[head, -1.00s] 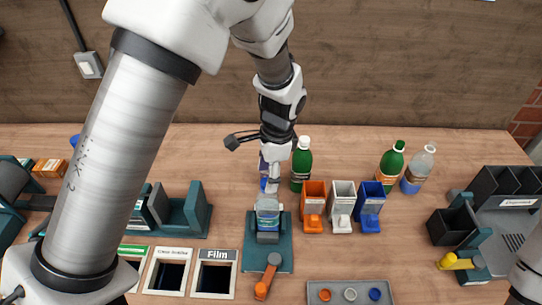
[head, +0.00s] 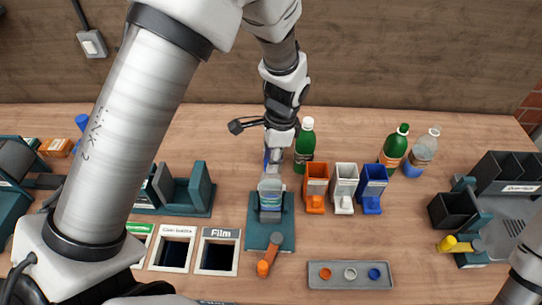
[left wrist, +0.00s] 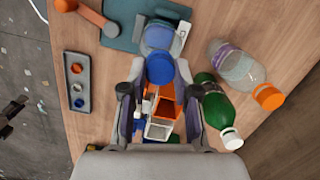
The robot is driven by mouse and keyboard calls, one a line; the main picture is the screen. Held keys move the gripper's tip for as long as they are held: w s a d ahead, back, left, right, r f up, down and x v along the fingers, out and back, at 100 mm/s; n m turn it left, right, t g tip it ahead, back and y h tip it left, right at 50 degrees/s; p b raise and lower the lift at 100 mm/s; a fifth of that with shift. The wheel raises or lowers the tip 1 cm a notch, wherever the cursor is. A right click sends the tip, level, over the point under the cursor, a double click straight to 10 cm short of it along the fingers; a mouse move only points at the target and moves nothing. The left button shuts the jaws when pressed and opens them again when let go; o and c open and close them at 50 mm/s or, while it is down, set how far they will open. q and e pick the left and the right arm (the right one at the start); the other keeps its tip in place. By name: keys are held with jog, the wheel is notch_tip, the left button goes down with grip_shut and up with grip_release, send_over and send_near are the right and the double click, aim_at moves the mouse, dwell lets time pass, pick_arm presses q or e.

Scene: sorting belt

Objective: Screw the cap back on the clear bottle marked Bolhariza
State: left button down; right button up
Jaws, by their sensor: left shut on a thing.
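A clear bottle (head: 270,196) stands upright in a teal holder (head: 284,237) on the bench; it also shows in the left wrist view (left wrist: 158,36). Its label is too small to read. My left gripper (head: 272,177) points down right over the bottle's top. In the left wrist view its fingertips (left wrist: 160,72) are shut on a blue cap (left wrist: 160,68). The cap overlaps the bottle's top in that view, and I cannot tell whether it touches the mouth. My right gripper is out of view.
An orange-handled lever (head: 268,254) lies at the holder's front. Orange (head: 315,187), white (head: 343,187) and blue (head: 372,188) bins stand to its right. A green bottle (head: 304,148) stands behind. A purple-labelled bottle (left wrist: 238,65) is close by. A cap tray (head: 350,282) lies front right.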

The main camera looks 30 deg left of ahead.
pick_arm(q)
jog(key=shift+r+m+p, duration=0.15)
jog(key=shift+m+p, duration=0.65)
jog(key=shift+m, duration=0.3)
jog(key=c, duration=0.8)
grip_release()
jog(key=shift+f, duration=0.2)
jog(key=r, duration=0.4)
jog(key=d+r, duration=0.1)
jog(key=r, duration=0.3)
jog(key=w+r, duration=0.1)
jog(key=r, duration=0.3)
jog(key=shift+d, duration=0.3)
jog(key=shift+f, duration=0.1)
